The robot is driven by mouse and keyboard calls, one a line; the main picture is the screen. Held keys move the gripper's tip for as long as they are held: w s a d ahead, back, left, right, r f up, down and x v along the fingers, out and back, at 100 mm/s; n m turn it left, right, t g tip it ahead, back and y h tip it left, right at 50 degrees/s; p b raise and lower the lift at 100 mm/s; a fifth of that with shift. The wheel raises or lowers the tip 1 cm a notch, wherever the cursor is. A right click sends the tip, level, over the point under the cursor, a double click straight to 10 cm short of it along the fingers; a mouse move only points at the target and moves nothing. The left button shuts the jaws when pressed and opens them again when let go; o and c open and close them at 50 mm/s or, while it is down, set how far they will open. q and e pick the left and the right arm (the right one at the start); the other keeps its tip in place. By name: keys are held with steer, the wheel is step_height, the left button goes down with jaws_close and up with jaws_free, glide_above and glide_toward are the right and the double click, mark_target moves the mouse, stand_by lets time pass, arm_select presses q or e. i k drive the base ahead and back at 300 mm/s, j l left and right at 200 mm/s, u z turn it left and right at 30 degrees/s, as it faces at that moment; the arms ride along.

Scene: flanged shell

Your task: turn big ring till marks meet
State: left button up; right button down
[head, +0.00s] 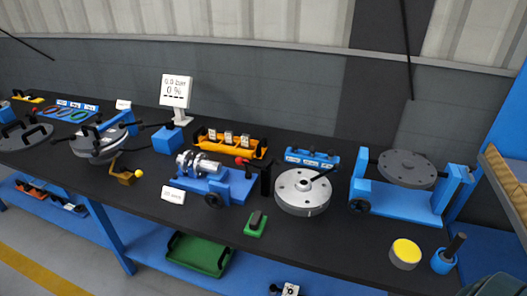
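No part is plainly marked as the big ring, and no alignment marks can be made out at this size. A round light-grey flanged disc (303,191) with bolt holes, a raised hub and a black lever sits right of the bench's middle. A grey lidded vessel (97,144) with black handles stands at the left. A dark grey disc (407,168) is held in a blue cradle (398,203) at the right. A silver flanged shaft piece (198,164) lies on a blue fixture (222,186) in the middle. Neither of my grippers is in view.
A display (175,91) reading 0 % stands behind. An orange rack (231,145) and a small blue rack (312,158) are at the back. A green block (256,223), a yellow-topped puck (405,254) and a blue cup (444,262) stand near the front edge. The front-middle benchtop is mostly clear.

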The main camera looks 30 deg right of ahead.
mark_target(321, 193)
steer(key=z, duration=1.2)
